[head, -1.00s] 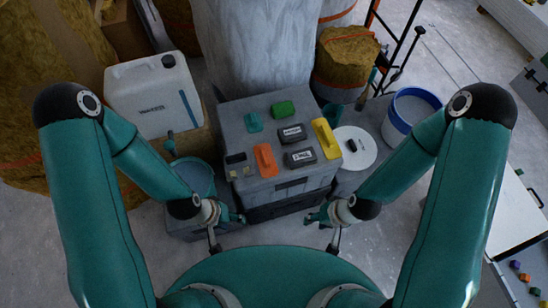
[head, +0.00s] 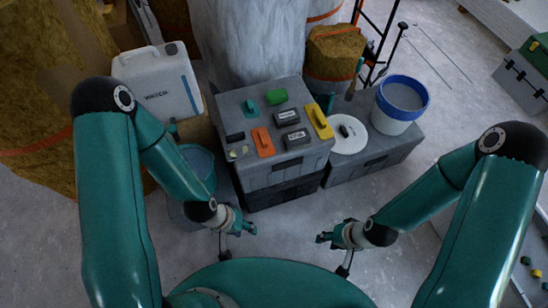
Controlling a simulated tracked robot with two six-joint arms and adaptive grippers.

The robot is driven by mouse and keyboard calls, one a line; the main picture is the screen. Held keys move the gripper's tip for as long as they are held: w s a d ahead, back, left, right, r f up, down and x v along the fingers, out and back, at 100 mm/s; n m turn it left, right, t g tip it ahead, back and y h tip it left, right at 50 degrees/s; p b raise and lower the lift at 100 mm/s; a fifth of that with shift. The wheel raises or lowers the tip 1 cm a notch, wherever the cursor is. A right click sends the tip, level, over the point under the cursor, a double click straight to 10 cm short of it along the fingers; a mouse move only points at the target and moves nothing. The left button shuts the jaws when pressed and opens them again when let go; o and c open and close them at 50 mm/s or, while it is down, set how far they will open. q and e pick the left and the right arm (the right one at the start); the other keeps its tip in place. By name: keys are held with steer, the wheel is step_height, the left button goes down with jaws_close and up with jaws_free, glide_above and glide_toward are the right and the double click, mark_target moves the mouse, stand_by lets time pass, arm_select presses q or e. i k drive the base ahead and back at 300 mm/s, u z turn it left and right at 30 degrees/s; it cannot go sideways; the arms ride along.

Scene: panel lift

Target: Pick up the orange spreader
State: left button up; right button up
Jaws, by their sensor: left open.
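The orange spreader (head: 263,142) lies on the top of the grey toolbox (head: 247,170), near its front left part. My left gripper (head: 248,229) is open and empty, in front of and below the toolbox top, apart from the spreader. My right gripper (head: 322,238) is in front of the toolbox to the right, apart from everything; its jaws are too small to read.
On the toolbox lie a yellow tool (head: 320,121), a green block (head: 277,97), a teal spreader (head: 251,107) and two dark labelled blocks (head: 296,138). A teal bucket (head: 199,165) stands left. A blue-rimmed bucket (head: 400,104) and white lid (head: 347,136) are right. Floor in front is clear.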

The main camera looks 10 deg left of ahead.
mark_target(265, 147)
steer(key=z, duration=0.25)
steer(key=k, duration=0.75)
steer(key=z, duration=0.85)
steer(key=i, duration=1.15)
steer(key=u, duration=0.3)
steer(key=i, duration=1)
steer(key=u, duration=1.1)
steer(key=i, duration=0.2)
steer(key=z, duration=0.1)
steer(key=k, duration=0.9)
steer(key=u, duration=0.15)
steer(key=i, duration=0.9)
steer(key=z, duration=0.05)
